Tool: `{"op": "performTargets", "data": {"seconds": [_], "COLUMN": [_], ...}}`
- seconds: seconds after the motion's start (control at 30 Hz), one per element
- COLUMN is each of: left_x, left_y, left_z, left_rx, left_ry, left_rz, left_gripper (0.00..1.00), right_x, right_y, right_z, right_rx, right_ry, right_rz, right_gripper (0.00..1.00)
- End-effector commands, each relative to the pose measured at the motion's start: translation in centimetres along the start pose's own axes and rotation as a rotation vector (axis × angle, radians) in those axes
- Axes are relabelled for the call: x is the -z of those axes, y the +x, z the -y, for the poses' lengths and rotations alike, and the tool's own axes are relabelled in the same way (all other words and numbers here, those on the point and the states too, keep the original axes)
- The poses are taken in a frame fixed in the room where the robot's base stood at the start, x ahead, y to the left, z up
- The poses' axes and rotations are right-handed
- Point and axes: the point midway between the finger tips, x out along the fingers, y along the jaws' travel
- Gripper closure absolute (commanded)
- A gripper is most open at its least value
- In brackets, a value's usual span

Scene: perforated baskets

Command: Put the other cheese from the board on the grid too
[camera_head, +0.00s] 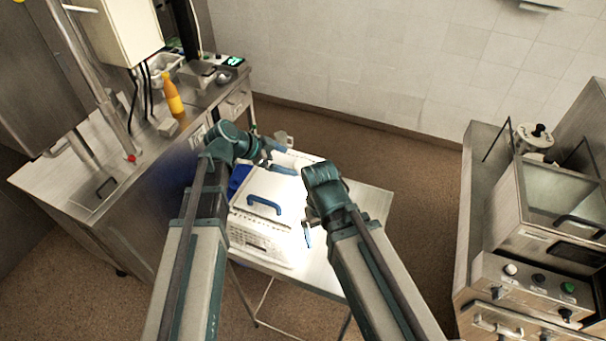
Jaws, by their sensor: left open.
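My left gripper (290,159) is open over the far part of the small steel table, its blue-tipped fingers pointing right. A pale patch lies near its fingertips; I cannot tell whether it is a cheese or the bright tabletop. My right gripper (308,236) hangs over the table's middle, right of the white perforated basket (262,242); its fingers show nearly edge-on, so their gap cannot be judged. I cannot make out the board, the grid or either cheese clearly; my arms hide part of the table.
The steel table (370,204) has bare room at its right. A steel counter with an orange bottle (173,98) stands at the left. A steel machine (550,215) with knobs stands at the right. A blue item (238,179) lies behind the basket.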

Motion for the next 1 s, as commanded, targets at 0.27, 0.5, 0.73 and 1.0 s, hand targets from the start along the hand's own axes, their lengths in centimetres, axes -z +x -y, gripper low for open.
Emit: {"op": "performTargets", "data": {"seconds": [0.27,0.5,0.73,1.0], "left_x": [0.1,-0.2,-0.3,0.0], "left_y": [1.2,2.6,5.9,6.4], "left_z": [0.0,-0.2,-0.4,-0.4], "left_rx": [0.0,-0.001,-0.002,0.0], "left_ry": [0.0,0.001,0.001,0.002], "left_rz": [0.001,0.001,0.0,0.004], "left_gripper": [0.0,0.0,0.0,0.0], "right_x": [0.1,0.1,0.3,0.3], "right_y": [0.8,1.9,4.4,4.5], "right_z": [0.1,0.2,0.4,0.4], "right_rx": [0.0,0.0,-0.001,-0.002], "right_ry": [0.001,0.0,-0.004,-0.006], "right_rz": [-0.001,0.0,0.0,0.0], "right_gripper": [0.0,0.0,0.0,0.0]}}
